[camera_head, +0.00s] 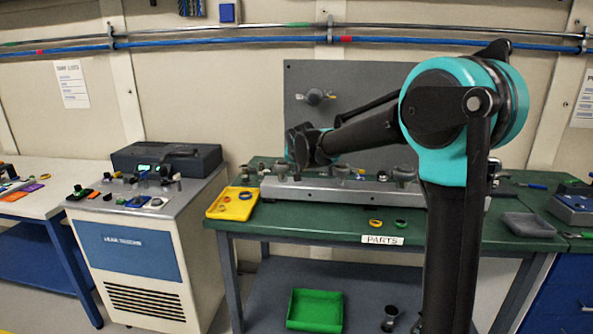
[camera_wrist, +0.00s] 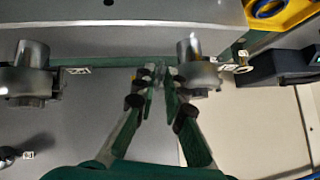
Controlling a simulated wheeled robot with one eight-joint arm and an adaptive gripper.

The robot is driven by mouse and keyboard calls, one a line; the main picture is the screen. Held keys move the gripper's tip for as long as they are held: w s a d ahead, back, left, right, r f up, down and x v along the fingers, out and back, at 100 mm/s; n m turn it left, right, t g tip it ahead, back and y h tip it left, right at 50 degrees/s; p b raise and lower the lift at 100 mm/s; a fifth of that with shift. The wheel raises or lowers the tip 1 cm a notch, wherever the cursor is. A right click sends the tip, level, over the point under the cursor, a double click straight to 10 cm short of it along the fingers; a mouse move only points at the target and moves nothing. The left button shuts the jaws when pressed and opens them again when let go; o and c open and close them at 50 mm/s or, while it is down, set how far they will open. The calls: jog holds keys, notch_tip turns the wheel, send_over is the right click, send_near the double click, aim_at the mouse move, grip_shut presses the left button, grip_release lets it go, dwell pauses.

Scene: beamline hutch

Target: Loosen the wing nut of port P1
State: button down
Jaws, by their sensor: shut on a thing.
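My gripper (camera_wrist: 160,78) reaches up the middle of the wrist view, with its fingertips close together at the left side of a metal port with a clamp (camera_wrist: 197,72). It is shut on the wing nut there, which the fingertips mostly hide. The small white label (camera_wrist: 243,69) beside this port is too small to read for certain. Another metal port (camera_wrist: 30,75) with its own label (camera_wrist: 77,70) is at the left of the wrist view. In the head view the ports stand along a metal rail (camera_head: 330,194) on the green bench, and my arm hides the gripper's fingertips.
A yellow tray (camera_head: 215,210) with rings lies on the green bench (camera_head: 300,225) left of the rail. Two rings (camera_head: 400,222) lie loose in front of it. A grey panel (camera_head: 350,85) stands behind. A dark grey tray (camera_head: 528,225) sits at right, a green bin (camera_head: 315,310) below.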

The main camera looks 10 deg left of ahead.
jog(key=shift+a+n+h, duration=0.1)
jog(key=shift+n+h, duration=0.2)
jog(key=shift+h, duration=0.2)
dwell(0.3)
jog(key=c, duration=1.8)
grip_release()
jog(key=shift+o, duration=0.2)
jog(key=v, duration=0.8)
jog(key=shift+a+r, duration=0.1)
